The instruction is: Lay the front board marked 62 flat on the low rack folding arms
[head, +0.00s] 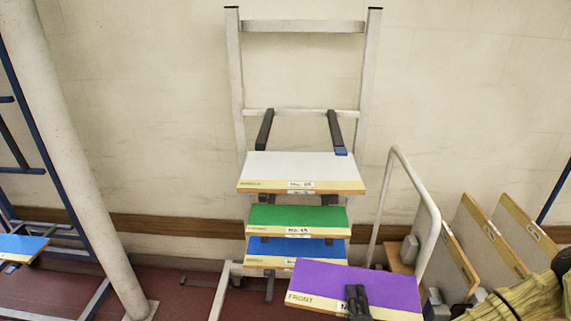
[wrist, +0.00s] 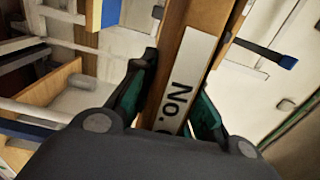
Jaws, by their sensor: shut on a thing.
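My gripper (head: 357,298) is shut on the front edge of a purple board (head: 355,283) with a pale wood edge marked FRONT. The board is held roughly flat in front of the rack, at the lower right of it. Its number label is mostly covered by my fingers; the wrist view shows the label (wrist: 182,85) reading "No." with the digits cut off. The pale metal rack (head: 236,75) stands against the wall. A pair of dark folding arms, the left arm (head: 265,130) and the right arm (head: 336,130) with a blue tip, juts out bare above the white board.
Below those arms, a white board (head: 300,167), a green board (head: 298,216) and a blue board (head: 290,247) lie stacked on the rack with gaps. A curved white rail (head: 380,205) and upright boards (head: 490,240) stand at right. A pale column (head: 75,150) is at left.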

